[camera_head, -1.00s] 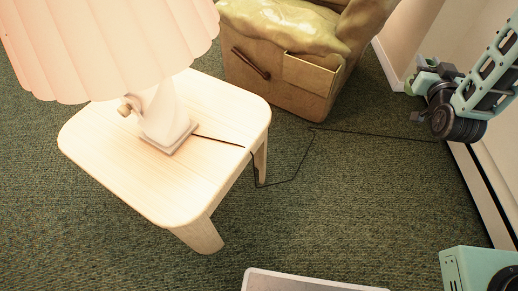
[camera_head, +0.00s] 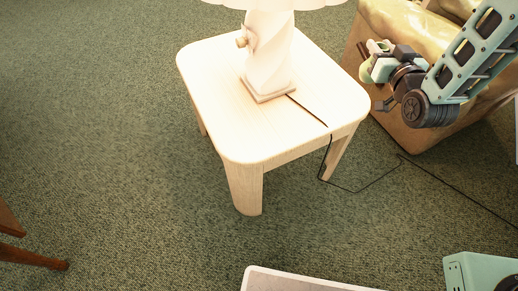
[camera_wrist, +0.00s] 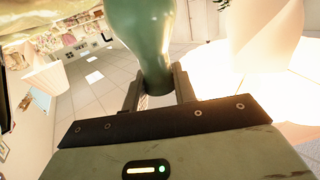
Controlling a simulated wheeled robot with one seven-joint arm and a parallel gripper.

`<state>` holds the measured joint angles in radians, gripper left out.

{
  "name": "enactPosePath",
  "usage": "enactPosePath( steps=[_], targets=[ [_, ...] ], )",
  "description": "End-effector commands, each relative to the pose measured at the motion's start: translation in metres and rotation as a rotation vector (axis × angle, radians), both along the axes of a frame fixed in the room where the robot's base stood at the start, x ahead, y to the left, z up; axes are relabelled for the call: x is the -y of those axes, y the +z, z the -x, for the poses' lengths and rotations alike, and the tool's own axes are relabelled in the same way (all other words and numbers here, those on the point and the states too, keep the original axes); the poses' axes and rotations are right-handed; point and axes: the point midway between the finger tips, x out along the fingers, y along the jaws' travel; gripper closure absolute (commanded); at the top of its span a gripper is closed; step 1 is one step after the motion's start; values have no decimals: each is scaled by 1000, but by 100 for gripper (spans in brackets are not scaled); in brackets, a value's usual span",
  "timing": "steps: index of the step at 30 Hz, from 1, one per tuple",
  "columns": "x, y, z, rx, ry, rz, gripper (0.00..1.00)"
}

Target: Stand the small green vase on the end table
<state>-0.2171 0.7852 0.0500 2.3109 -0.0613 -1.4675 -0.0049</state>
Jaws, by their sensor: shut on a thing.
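The small green vase (camera_wrist: 147,40) fills the top middle of the wrist view. My gripper (camera_wrist: 160,92) is shut on its narrow part, one finger on each side. In the head view my gripper (camera_head: 374,68) is at the upper right, right of the end table and in front of the armchair, with a small green part of the vase (camera_head: 383,69) showing at it. The end table (camera_head: 215,80) is pale wood with rounded corners. It stands at the upper middle, and its front and left top are bare.
A white twisted lamp (camera_head: 268,55) stands on the back right part of the table top. Its dark cord (camera_head: 310,112) runs over the right edge to the carpet. A tan armchair (camera_head: 430,130) stands at the right. A brown wooden leg (camera_head: 35,255) shows at lower left.

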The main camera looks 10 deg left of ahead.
Motion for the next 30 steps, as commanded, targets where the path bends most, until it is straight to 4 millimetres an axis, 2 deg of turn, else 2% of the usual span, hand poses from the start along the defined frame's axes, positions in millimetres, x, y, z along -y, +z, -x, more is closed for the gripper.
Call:
enactPosePath(
  steps=[1, 5, 9, 12, 15, 18, 21, 25, 30],
  targets=[
    [-33, -19, 8, 4, 68, -5, 100],
    [-109, -35, 34, 3, 231, -8, 100],
    [-184, -51, 76, 5, 406, -5, 100],
    [-230, -60, 110, 10, 523, -1, 100],
    [-265, -67, 142, 15, 618, 7, 100],
    [-289, -70, 167, 20, 690, 11, 100],
    [-303, -71, 184, 22, 734, 16, 100],
    [-310, -82, 192, 22, 757, 19, 100],
    [-311, -115, 193, 20, 759, 19, 100]
  ],
)
